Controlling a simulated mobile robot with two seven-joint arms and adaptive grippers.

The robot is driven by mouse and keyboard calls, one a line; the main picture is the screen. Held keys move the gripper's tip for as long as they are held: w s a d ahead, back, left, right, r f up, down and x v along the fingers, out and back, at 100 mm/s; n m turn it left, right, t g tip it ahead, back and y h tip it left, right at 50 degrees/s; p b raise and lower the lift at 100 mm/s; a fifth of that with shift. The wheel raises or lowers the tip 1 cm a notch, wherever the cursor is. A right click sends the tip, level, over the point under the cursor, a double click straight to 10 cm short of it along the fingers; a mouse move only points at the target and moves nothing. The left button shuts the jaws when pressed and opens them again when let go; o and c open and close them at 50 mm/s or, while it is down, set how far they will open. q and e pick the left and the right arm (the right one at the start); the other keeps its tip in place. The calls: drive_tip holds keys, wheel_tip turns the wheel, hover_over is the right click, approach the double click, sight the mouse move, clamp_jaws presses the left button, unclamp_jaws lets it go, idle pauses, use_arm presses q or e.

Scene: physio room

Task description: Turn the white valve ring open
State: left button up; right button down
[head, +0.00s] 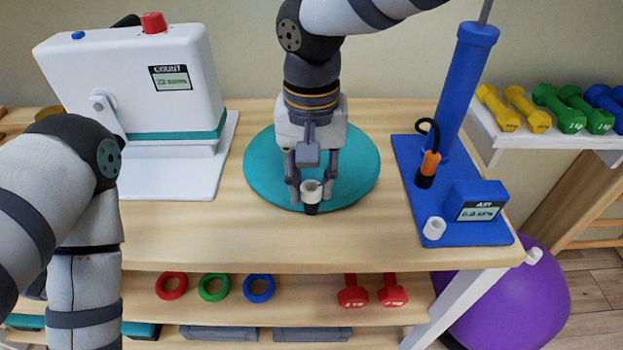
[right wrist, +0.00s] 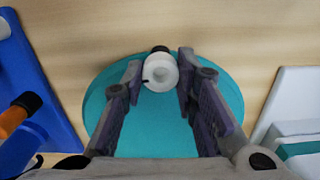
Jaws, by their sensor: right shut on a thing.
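The white valve ring (head: 311,188) sits on a short black stem (head: 311,209) at the near edge of the teal round cushion (head: 262,172). My right gripper (head: 311,196) comes down from above and is shut on the ring, one finger on each side. No turn mark on the ring can be read. My left arm enters at the left, but its gripper is outside the head view.
A blue pump (head: 465,80) with a gauge box and a small white fitting (head: 434,228) stands right of the cushion. A white counter machine (head: 130,80) stands left. Free table (head: 220,235) lies in front. Coloured rings and red dumbbells (head: 353,292) lie on the shelf below.

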use_arm(q)
drive_tip(key=shift+w+r, duration=0.1)
drive_tip(key=shift+r, duration=0.05)
use_arm(e)
drive_tip(key=shift+r+n+p, duration=0.15)
drive_tip(key=shift+n+p, duration=0.25)
drive_tip(key=shift+n, duration=0.7)
drive_tip(key=n, duration=0.2)
drive_tip(key=shift+n, duration=0.3)
drive_tip(key=n+p, duration=0.1)
drive_tip(key=n, duration=0.2)
drive_tip(key=shift+n, duration=0.3)
use_arm(q)
drive_tip(key=shift+w+r+t, duration=0.5)
drive_tip(key=shift+w+r, duration=0.55)
drive_tip(key=shift+w, duration=0.1)
use_arm(e)
drive_tip(key=shift+f+n, duration=0.25)
drive_tip(key=shift+n, duration=1.55)
drive_tip(key=c, duration=1.3)
unclamp_jaws()
